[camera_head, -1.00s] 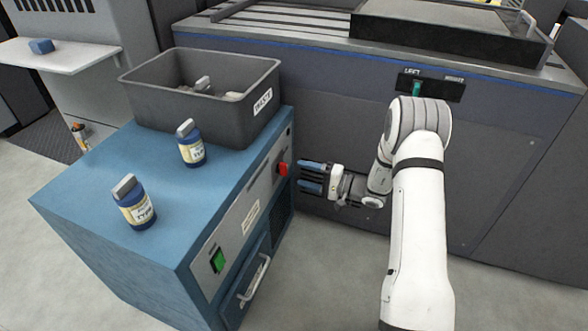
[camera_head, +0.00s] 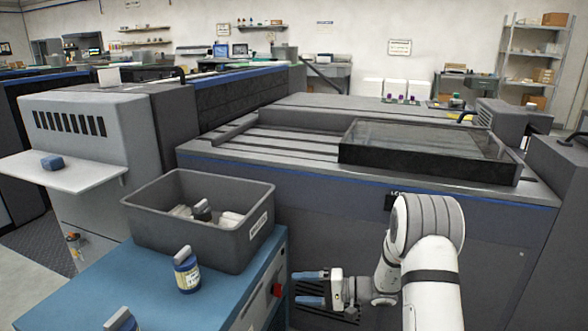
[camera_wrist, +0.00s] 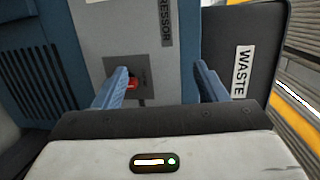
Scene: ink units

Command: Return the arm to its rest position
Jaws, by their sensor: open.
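My gripper (camera_head: 312,288) is open and empty, its two blue fingers apart and pointing left. In the head view it is in front of the right side of the blue cabinet (camera_head: 150,285), below the waste bin's level. In the wrist view the gripper's fingers (camera_wrist: 160,88) stand either side of a red switch (camera_wrist: 133,83) on the cabinet's grey panel. The fingers look apart from the switch in the head view. My white arm reaches in from the lower right, with its elbow bent.
A grey bin (camera_head: 225,240) labelled waste, with several pieces inside, stands on the cabinet. A blue bottle (camera_head: 187,272) stands before it; another bottle (camera_head: 122,322) is cut off below. A large grey machine (camera_head: 470,235) is behind my arm.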

